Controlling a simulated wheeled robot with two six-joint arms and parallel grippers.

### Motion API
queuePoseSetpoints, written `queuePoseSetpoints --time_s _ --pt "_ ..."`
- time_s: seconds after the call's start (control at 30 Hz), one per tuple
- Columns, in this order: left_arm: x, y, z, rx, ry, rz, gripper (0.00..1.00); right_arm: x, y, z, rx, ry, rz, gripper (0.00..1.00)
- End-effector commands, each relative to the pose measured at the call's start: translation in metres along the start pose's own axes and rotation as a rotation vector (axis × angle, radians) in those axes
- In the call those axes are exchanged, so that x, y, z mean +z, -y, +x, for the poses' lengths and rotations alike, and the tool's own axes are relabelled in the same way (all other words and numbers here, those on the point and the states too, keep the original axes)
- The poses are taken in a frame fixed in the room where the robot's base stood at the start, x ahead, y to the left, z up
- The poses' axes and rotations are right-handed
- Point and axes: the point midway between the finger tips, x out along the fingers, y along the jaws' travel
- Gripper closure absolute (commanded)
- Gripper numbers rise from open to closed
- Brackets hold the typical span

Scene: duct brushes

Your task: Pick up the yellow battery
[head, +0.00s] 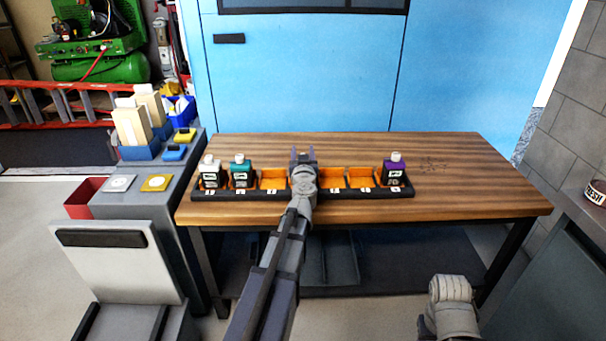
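I cannot make out a yellow battery with certainty. A rack (260,196) on the wooden table holds a white-topped black battery-like block (212,176), a teal-topped one (241,174) and a purple one (395,171). Its other visible orange slots look empty; the slot behind my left arm is hidden. A small yellow-and-black block (185,135) lies on the grey side bench, well left of my grippers.
The wooden table (480,190) is clear at the right and behind the rack. The grey side bench (128,207) holds a blue block (174,152), a yellow square plate (156,183) and a red bin (84,198). A can (597,192) stands at far right.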

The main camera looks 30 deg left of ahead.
Motion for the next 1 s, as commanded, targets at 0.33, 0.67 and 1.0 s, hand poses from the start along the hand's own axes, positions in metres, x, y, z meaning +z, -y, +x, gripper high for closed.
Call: queuePoseSetpoints --time_s 0.33,0.67,1.0 --pt "0.0 -0.0002 -0.0002 0.0 0.0 0.0 0.87 0.0 0.0 0.0 0.0 0.0 0.0 0.5" --pt "0.0 -0.0002 -0.0002 0.0 0.0 0.0 1.0 0.0 0.0 0.0 0.0 0.0 0.0 0.5" --pt "0.0 -0.0002 -0.0002 0.0 0.0 0.0 1.0 0.0 0.0 0.0 0.0 0.0 0.0 0.5"
